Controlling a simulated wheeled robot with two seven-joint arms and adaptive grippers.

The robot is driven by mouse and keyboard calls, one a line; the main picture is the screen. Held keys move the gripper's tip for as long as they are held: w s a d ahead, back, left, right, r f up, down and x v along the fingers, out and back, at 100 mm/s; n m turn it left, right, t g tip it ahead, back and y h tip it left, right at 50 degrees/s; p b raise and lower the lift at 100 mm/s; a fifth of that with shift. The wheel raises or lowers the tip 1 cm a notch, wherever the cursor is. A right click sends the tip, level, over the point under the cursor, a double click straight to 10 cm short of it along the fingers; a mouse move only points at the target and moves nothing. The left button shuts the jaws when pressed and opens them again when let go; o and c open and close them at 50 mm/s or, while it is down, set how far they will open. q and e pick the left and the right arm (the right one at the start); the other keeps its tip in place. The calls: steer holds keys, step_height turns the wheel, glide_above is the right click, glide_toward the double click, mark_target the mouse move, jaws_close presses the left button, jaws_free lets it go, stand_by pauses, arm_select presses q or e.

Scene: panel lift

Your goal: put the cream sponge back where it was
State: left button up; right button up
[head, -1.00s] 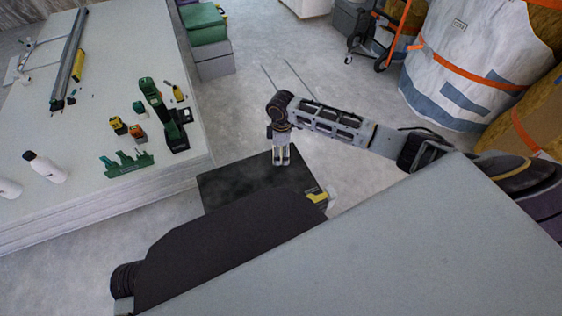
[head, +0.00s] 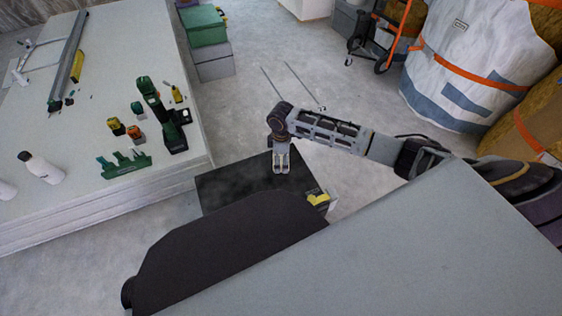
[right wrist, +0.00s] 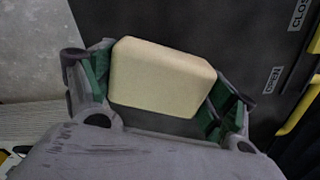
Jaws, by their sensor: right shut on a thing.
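The cream sponge (right wrist: 160,75) is a pale block with rounded edges, seen in the right wrist view. It sits between the green-padded fingers of my right gripper (right wrist: 160,88), which is shut on it. In the head view my right gripper (head: 281,170) points down over a black, flat-topped box or case (head: 228,188). I cannot make out the sponge in the head view, and the gap between gripper and black top is hard to judge. My left gripper is not in view.
A pale stack of boards (head: 75,120) on the left carries a green drill (head: 165,120), a green rack (head: 125,164) and white bottles (head: 44,168). Green and grey boxes (head: 204,27) stand behind it. A strapped white bag (head: 468,62) is at the back right. Open floor lies between.

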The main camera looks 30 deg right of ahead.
mark_target(281, 157)
steer(key=shift+f, duration=0.5)
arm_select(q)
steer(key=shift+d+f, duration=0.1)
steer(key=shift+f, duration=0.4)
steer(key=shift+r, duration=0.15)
arm_select(e)
steer(key=shift+f, duration=0.1)
steer(key=o, duration=0.9)
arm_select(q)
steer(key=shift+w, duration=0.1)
arm_select(e)
steer(key=shift+o, duration=0.2)
steer(key=shift+r, duration=0.65)
step_height(281, 157, up, 9)
steer(key=p, duration=0.3)
steer(key=shift+r+p, duration=0.15)
steer(key=shift+p, duration=0.25)
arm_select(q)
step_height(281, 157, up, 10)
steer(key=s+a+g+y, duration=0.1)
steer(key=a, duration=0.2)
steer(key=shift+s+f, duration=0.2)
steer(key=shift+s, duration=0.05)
arm_select(e)
steer(key=shift+r, duration=0.8)
